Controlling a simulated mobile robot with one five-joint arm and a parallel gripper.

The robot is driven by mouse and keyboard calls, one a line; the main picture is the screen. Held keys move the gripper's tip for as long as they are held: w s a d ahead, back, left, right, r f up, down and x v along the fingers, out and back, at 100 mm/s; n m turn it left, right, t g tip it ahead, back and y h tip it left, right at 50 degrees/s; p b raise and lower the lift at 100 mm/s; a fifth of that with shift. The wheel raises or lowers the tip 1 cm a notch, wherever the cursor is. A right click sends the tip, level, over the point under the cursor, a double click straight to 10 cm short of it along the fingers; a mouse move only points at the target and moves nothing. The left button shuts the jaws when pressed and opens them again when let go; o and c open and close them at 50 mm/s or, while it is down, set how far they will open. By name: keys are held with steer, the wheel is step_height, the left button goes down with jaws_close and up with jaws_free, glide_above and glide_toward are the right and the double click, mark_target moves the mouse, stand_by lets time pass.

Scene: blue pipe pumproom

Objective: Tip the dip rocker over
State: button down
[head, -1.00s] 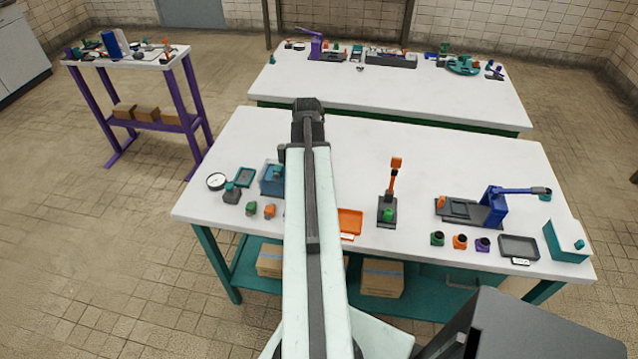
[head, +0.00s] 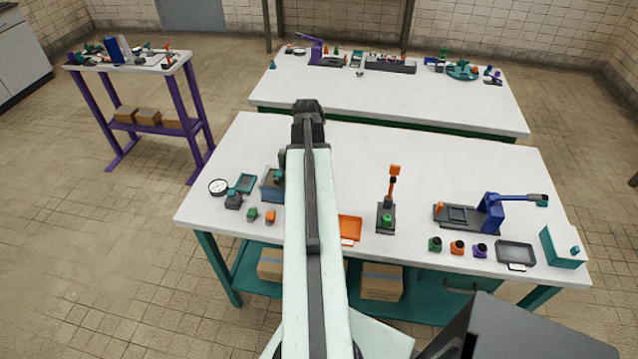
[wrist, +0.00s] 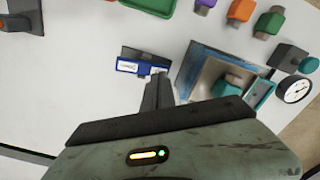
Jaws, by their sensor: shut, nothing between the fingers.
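My gripper (wrist: 158,88) is shut and empty, with its dark fingers pointing down over the near white table. In the wrist view its tips are close to a small blue piece with a white label (wrist: 134,66) on a dark base. I cannot tell whether they touch. Just right of the fingers stands a blue open-topped box (wrist: 196,68) with a teal block (wrist: 229,86) in it; it also shows left of my arm in the head view (head: 269,188). Which of these two is the dip rocker is not clear. My arm hides the labelled piece in the head view.
A gauge (wrist: 298,90) and a teal tray (wrist: 261,94) are beside the box. Small coloured connectors and a green tray (wrist: 148,5) lie along the front side. An orange-topped lever stand (head: 386,216) and a blue lever device (head: 491,214) stand farther right. The table's far strip is clear.

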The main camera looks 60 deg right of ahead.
step_height(320, 180, up, 6)
steer(key=p, duration=0.5)
steer(key=w+a+n, duration=0.3)
steer(key=w+a, duration=0.7)
steer(key=a, duration=0.3)
steer(key=w+a+n, duration=0.3)
steer(key=w+a, duration=0.8)
steer(key=a, duration=0.2)
steer(key=a+n, duration=0.2)
steer(key=a, duration=2.2)
steer(key=shift+w+a, duration=0.15)
steer(key=shift+w, duration=0.3)
steer(key=shift+s+f, duration=0.1)
steer(key=shift+s, duration=0.05)
